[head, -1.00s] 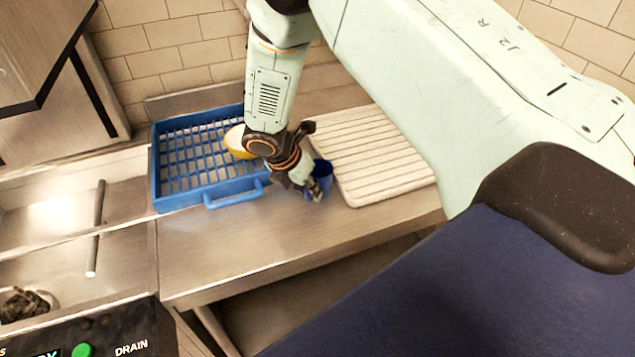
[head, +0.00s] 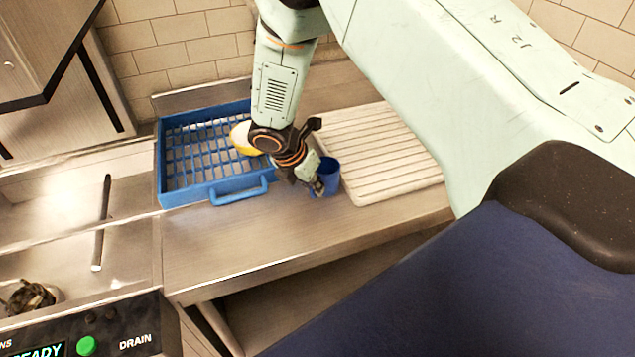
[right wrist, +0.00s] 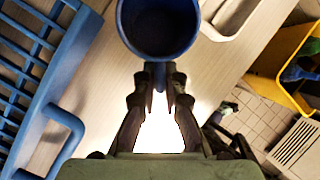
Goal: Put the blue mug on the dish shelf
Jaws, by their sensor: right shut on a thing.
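The blue mug (head: 330,174) is at the left edge of the white ribbed board in the head view. It looks upright. In the right wrist view the mug (right wrist: 158,28) is at the top, seen from above into its dark, empty-looking inside. My right gripper (right wrist: 160,82) is shut on the mug's handle; in the head view the right gripper (head: 318,186) is at the mug's lower left. I cannot tell whether the mug's base touches the counter. I cannot make out a dish shelf for certain. My left gripper is not in view.
A blue dish rack (head: 232,189) holds a yellow-and-white item (head: 241,137), partly hidden by my arm. The white ribbed board (head: 398,174) lies right of the mug. The steel counter (head: 240,235) in front is clear. A yellow bin (right wrist: 275,62) stands at the right in the right wrist view.

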